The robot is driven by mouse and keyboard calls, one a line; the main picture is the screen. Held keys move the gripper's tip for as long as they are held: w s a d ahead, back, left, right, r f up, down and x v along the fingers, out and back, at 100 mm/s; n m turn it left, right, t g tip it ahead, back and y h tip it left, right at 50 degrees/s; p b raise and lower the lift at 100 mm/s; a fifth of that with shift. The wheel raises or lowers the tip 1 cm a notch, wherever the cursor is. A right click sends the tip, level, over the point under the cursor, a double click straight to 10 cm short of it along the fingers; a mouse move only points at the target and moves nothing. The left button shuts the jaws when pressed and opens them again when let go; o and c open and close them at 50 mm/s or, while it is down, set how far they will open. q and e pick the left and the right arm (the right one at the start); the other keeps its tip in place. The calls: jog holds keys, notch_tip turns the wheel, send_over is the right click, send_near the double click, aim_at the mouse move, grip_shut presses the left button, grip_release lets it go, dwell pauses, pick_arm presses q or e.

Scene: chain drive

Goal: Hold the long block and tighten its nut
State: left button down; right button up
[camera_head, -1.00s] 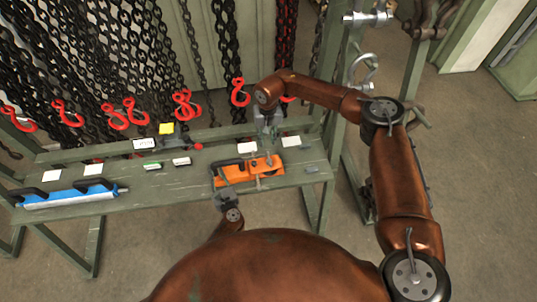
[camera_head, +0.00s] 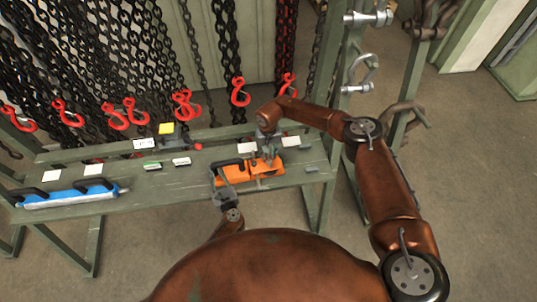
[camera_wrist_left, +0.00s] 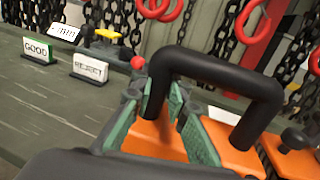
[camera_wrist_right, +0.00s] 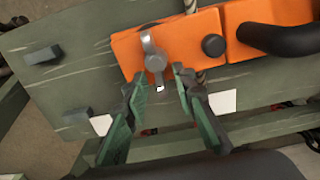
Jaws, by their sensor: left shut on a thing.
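An orange block with a black arched handle (camera_head: 241,174) lies on the green bench. In the right wrist view it shows as separate orange pieces: one carries the black handle (camera_wrist_right: 285,40), the other (camera_wrist_right: 200,40) a grey wing-shaped nut (camera_wrist_right: 154,58) and a black knob. My left gripper (camera_head: 220,184) is shut on one leg of the handle, which stands between its green fingers (camera_wrist_left: 162,105) in the left wrist view. My right gripper (camera_head: 267,152) is above the block's far right part. Its fingers (camera_wrist_right: 162,78) are open and apart, with the nut just beyond the gap between the tips.
A long blue tool (camera_head: 68,197) lies at the bench's left end. GOOD (camera_wrist_left: 38,50) and REJECT (camera_wrist_left: 91,67) signs stand on the bench (camera_head: 140,192). Chains with red hooks (camera_head: 240,92) hang behind. White cards (camera_head: 291,141) and small dark pieces (camera_wrist_right: 42,54) lie near the block.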

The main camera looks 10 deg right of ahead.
grip_shut()
dwell(0.4)
